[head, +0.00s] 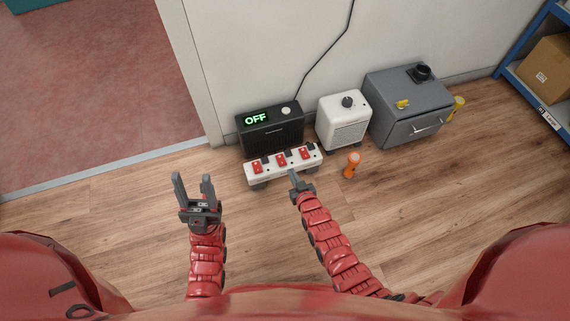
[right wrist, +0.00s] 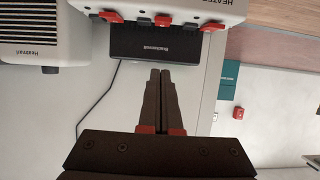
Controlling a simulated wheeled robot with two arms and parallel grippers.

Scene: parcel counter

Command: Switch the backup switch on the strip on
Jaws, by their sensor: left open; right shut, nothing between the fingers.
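The white power strip (head: 270,177) lies on the floor with three red switches: left (head: 257,168), middle (head: 281,160) and right (head: 304,153). In the right wrist view the strip (right wrist: 178,6) is cut by the top edge. Part of a word starting "HEATE" shows there; I cannot read which switch is the backup. My right gripper (head: 292,173) is shut and empty at the strip's near side, between the middle and right switches. Its fingers also show in the right wrist view (right wrist: 160,73). I cannot tell whether it touches the strip. My left gripper (head: 192,182) is open and empty, left of the strip.
A black box (head: 271,138) with a green "OFF" display stands behind the strip. A white heater (head: 343,121) and a grey cabinet (head: 407,107) stand to its right. An orange flashlight (head: 351,165) stands close to the strip's right end. The floor in front is clear.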

